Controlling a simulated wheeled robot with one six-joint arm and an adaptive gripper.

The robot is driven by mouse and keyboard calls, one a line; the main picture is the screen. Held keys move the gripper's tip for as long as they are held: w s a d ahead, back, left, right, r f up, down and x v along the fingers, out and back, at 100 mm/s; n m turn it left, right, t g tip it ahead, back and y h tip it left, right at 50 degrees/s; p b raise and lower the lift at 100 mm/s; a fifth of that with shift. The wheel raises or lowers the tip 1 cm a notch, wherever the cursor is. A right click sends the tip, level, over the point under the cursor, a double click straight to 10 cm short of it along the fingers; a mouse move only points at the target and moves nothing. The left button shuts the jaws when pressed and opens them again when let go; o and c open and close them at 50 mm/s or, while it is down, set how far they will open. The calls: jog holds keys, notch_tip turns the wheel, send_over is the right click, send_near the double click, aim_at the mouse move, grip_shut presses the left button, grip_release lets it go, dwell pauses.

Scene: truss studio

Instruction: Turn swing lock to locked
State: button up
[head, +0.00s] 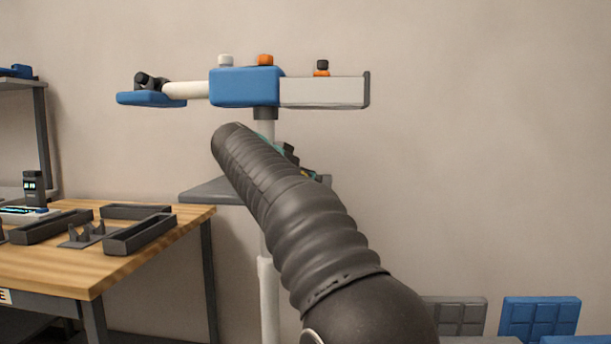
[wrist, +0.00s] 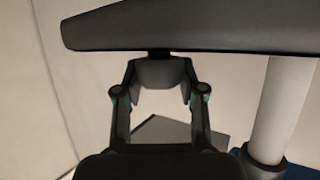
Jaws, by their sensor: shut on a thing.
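A stand with a blue head (head: 243,87), a white side arm and a pale pole is in the head view. A grey shelf (head: 212,190) is on its pole, partly hidden by my arm. In the wrist view a dark plate (wrist: 190,28) crosses the top, with a dark knob (wrist: 160,71) on a short stem under it. I take this knob to be the swing lock; no marking shows its setting. My gripper (wrist: 160,80) has a finger on each side of the knob and is shut on it. In the head view my arm hides most of the gripper.
The pale pole (wrist: 280,110) stands close to the right of my gripper. A wooden workbench (head: 75,265) with grey trays is at the left. Grey and blue panelled blocks (head: 540,316) are at the lower right. The wall behind is bare.

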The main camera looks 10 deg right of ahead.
jog(key=shift+f+m+g+h, duration=0.1)
jog(key=shift+m+g+h, duration=0.2)
jog(key=shift+m+g, duration=0.15)
jog(key=o, duration=1.2)
jog(key=shift+c, duration=0.2)
jog(key=v, duration=1.2)
